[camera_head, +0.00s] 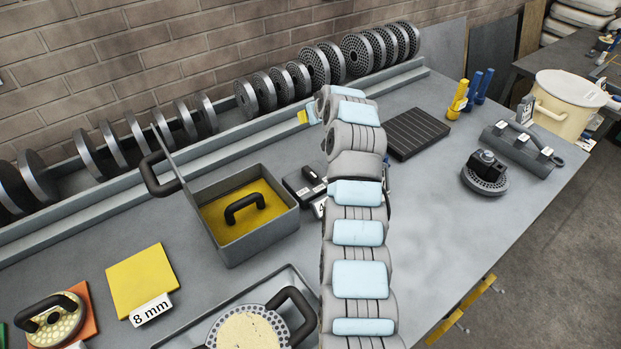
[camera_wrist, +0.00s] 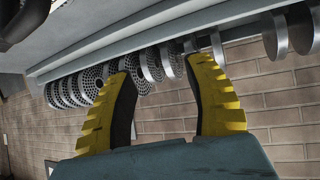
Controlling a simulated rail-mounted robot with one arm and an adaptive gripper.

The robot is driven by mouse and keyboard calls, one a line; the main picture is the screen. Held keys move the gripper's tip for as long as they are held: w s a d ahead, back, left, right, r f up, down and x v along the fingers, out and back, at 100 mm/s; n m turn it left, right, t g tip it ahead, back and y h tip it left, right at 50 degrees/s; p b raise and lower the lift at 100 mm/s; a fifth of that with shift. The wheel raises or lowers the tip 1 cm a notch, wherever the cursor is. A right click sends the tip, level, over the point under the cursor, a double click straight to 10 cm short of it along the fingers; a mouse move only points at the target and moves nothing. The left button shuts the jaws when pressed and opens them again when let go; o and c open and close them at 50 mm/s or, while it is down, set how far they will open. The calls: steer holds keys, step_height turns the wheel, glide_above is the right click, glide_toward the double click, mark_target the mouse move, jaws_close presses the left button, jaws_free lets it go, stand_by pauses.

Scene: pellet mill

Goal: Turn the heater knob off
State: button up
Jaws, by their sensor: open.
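I cannot make out a heater knob with certainty in either view. A small grey and black device (camera_head: 303,182) sits beside my arm in the head view, partly hidden by it; no knob is clear on it. A black ribbed plate (camera_head: 415,133) lies on the bench right of my arm. My gripper (camera_wrist: 163,66) is open and empty in the wrist view, its two yellow fingers apart before the die rack and brick wall. In the head view only a bit of yellow of my gripper (camera_head: 303,117) shows past the arm, near the rack.
Perforated dies (camera_head: 315,67) stand along the rear rack (camera_head: 215,149). An open grey box (camera_head: 262,249) with a yellow inside and black handle stands left of my arm. A die with a black block (camera_head: 487,172) and a grey carrier (camera_head: 522,150) sit right.

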mark_target(309, 170)
steer(key=s+d+r+n+g+b, duration=0.1)
steer(key=s+d+n+g+b, duration=0.15)
steer(key=s+g+b, duration=0.65)
steer(key=a+f+t+p, duration=0.1)
steer(key=f, duration=0.3)
steer(key=w+a+f+t+p, duration=0.1)
steer(key=f+p, duration=0.1)
steer(key=f, duration=0.3)
steer(key=w+a+f+p, duration=0.1)
steer(key=a+f, duration=0.1)
steer(key=f, duration=0.2)
steer(key=shift+f+n+t, duration=0.25)
steer(key=shift+t, duration=0.15)
steer(key=shift+x, duration=1.3)
steer(key=shift+d, duration=0.15)
jaws_close()
